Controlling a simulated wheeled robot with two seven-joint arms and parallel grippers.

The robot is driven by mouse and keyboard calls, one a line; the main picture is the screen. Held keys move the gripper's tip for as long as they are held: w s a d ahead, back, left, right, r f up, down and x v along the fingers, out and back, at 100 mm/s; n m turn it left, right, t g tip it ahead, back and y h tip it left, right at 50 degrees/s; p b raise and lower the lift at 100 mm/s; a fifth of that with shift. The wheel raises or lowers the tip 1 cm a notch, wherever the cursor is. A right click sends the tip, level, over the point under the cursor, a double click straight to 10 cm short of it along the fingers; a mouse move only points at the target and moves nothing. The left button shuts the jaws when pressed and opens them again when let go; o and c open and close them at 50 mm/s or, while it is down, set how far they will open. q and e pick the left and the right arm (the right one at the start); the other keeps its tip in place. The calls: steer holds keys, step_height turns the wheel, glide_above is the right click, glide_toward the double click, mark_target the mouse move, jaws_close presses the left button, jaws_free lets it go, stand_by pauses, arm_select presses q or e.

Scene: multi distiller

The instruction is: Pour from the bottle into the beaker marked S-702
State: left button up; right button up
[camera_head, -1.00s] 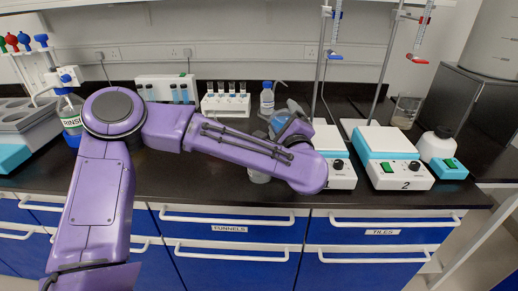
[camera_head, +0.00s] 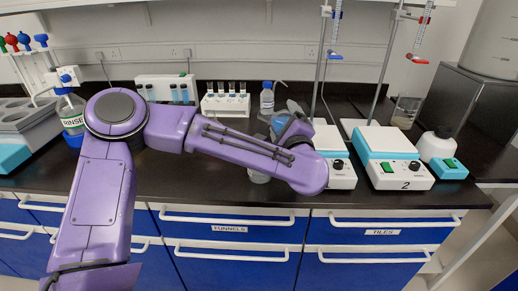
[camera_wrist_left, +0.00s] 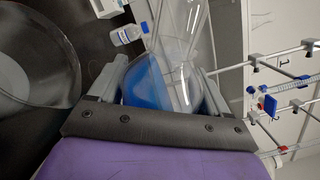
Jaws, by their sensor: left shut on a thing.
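My left gripper (camera_wrist_left: 160,82) is shut on a clear bottle (camera_wrist_left: 187,72) with blue liquid in it, between the two fingers in the left wrist view. In the head view the bottle (camera_head: 279,121) shows partly behind my purple left forearm, above the bench, and the fingers are mostly hidden. A clear glass beaker (camera_head: 258,177) stands on the bench just below and left of it, partly covered by the arm. A large round glass rim (camera_wrist_left: 38,55) at the left of the wrist view appears to be this beaker. No S-702 marking is readable. My right gripper is out of view.
Two white-and-teal hotplates (camera_head: 393,150) with stands are on the right. A small blue-capped bottle (camera_head: 267,98) and a rack of vials (camera_head: 226,104) stand behind. A rinse bottle (camera_head: 72,115) is at left. The bench front centre-left is clear.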

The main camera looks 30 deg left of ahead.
arm_select(q)
steer(key=shift+w+d+f+n, duration=0.1)
steer(key=shift+f+n, duration=0.1)
steer(key=shift+n, duration=0.8)
stand_by(1.8)
steer(key=shift+f+b, duration=0.15)
steer(key=shift+b, duration=0.2)
steer(key=shift+w+d+f+n+b, duration=0.15)
steer(key=shift+f+n+b, duration=0.75)
steer(key=shift+b, duration=1.6)
steer(key=shift+n+b, duration=0.5)
steer(key=shift+b, duration=0.75)
stand_by(0.5)
